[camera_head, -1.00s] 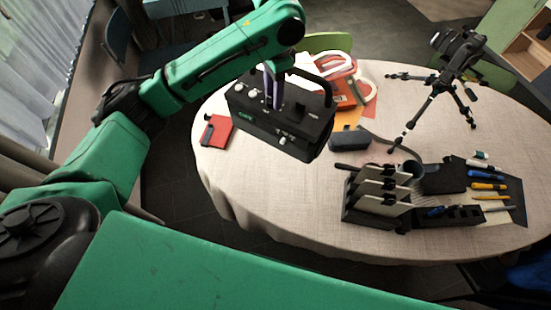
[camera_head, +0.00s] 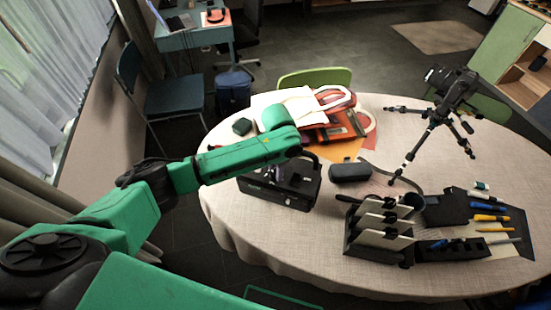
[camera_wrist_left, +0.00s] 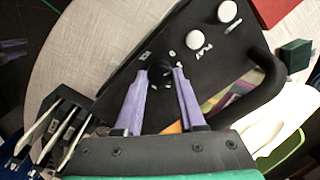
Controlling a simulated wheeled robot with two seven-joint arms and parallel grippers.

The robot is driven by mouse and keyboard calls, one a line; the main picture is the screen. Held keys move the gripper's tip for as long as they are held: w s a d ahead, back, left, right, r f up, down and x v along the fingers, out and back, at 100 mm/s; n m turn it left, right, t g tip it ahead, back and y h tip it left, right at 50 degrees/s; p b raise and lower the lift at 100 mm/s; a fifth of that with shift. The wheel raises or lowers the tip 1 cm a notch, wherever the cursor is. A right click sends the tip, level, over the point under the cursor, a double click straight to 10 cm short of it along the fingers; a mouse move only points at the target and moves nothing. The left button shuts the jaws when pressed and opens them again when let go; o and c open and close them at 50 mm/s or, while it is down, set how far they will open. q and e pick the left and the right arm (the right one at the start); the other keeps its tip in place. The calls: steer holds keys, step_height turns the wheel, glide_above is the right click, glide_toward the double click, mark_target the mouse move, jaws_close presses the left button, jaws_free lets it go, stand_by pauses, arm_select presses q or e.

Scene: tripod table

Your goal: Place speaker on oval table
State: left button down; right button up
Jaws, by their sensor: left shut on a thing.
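The speaker (camera_head: 275,194) is a black box with white knobs and a curved carry handle. It is at the left part of the oval table (camera_head: 330,240), which has a pale cloth. I cannot tell whether its base touches the cloth. My left gripper (camera_head: 297,172) is over the speaker's top, partly hidden by my arm. In the left wrist view, the purple fingers (camera_wrist_left: 163,72) are shut at a small part of the speaker's panel (camera_wrist_left: 200,65), whose handle is at the right. My right gripper is not in view.
A camera tripod (camera_head: 432,130) stands at the back right. A dark case (camera_head: 350,172) lies right of the speaker, with an orange-red bag (camera_head: 335,125) behind. A black organizer (camera_head: 375,235) and pens fill the front right. Bare cloth shows in front of the speaker.

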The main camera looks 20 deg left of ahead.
arm_select(q)
step_height(320, 180, down, 2)
steer(key=shift+w+f, duration=0.1)
steer(key=shift+w, duration=0.05)
steer(key=c, duration=0.5)
jaws_free()
steer(key=shift+s+f, duration=0.1)
steer(key=shift+s, duration=0.25)
step_height(320, 180, up, 12)
steer(key=b, duration=0.1)
steer(key=shift+d+b, duration=0.2)
steer(key=shift+b, duration=0.1)
steer(key=shift+s, duration=0.1)
